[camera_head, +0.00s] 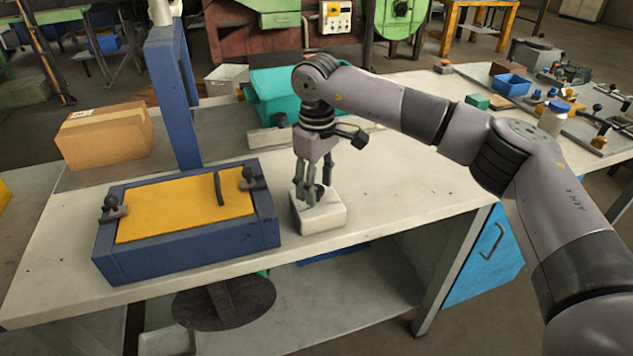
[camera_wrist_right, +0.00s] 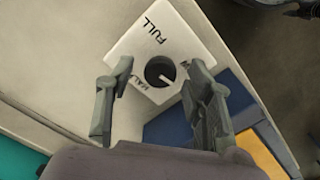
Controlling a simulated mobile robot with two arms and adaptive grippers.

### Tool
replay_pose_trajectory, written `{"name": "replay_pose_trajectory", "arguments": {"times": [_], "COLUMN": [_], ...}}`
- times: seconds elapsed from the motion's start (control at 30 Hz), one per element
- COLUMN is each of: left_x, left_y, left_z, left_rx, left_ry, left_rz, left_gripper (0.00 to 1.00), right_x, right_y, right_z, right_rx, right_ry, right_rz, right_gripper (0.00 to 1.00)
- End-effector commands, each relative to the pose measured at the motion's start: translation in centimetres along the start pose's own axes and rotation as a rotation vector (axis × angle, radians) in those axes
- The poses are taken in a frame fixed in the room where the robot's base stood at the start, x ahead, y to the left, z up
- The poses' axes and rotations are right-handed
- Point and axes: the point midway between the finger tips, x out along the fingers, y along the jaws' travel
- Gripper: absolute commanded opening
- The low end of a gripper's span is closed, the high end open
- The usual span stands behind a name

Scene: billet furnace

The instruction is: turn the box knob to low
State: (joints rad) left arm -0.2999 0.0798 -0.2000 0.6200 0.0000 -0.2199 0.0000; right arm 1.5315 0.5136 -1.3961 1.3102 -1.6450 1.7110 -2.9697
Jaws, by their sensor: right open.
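The white control box (camera_head: 320,217) stands on the bench beside the blue-framed yellow panel. Its top shows in the right wrist view (camera_wrist_right: 190,40), with the words FULL and HALF and a third label mostly hidden by a finger. The dark round knob (camera_wrist_right: 158,68) is on that top, with a pale pointer mark toward the lower right in this view. In the head view the knob (camera_head: 319,190) is partly covered by my fingers. My right gripper (camera_head: 308,188) points down over the box, open, its fingers on either side of the knob. My left gripper is not in view.
The yellow panel in a blue frame (camera_head: 185,210), with small clamps and a post, is left of the box. A cardboard box (camera_head: 104,136) and teal bin (camera_head: 284,92) are behind. Bare bench (camera_head: 400,190) lies to the right. Bottles and small parts crowd the far right.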

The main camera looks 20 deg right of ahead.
Motion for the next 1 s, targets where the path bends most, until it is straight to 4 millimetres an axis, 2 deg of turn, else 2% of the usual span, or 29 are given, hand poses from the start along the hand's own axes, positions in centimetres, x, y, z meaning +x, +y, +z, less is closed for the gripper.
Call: {"name": "replay_pose_trajectory", "arguments": {"times": [0.17,0.27,0.5,0.7,1.0], "left_x": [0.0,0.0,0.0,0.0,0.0], "left_y": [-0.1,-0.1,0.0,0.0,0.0], "left_z": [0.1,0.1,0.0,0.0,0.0], "left_rx": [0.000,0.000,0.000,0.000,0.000], "left_ry": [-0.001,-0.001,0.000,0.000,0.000], "left_rz": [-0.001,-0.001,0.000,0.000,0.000], "left_gripper": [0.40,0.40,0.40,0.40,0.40], "right_x": [-1.0,-2.6,-7.8,-10.9,-12.0], "right_y": [0.0,0.0,0.0,0.0,0.0], "right_z": [-0.1,-0.1,-0.1,-0.1,0.0], "right_rx": [0.000,0.001,0.000,0.000,-0.001], "right_ry": [0.003,0.003,0.003,0.002,0.000], "right_rz": [0.001,0.001,0.001,0.001,-0.001], "right_gripper": [0.48,0.48,0.48,0.48,0.48]}}
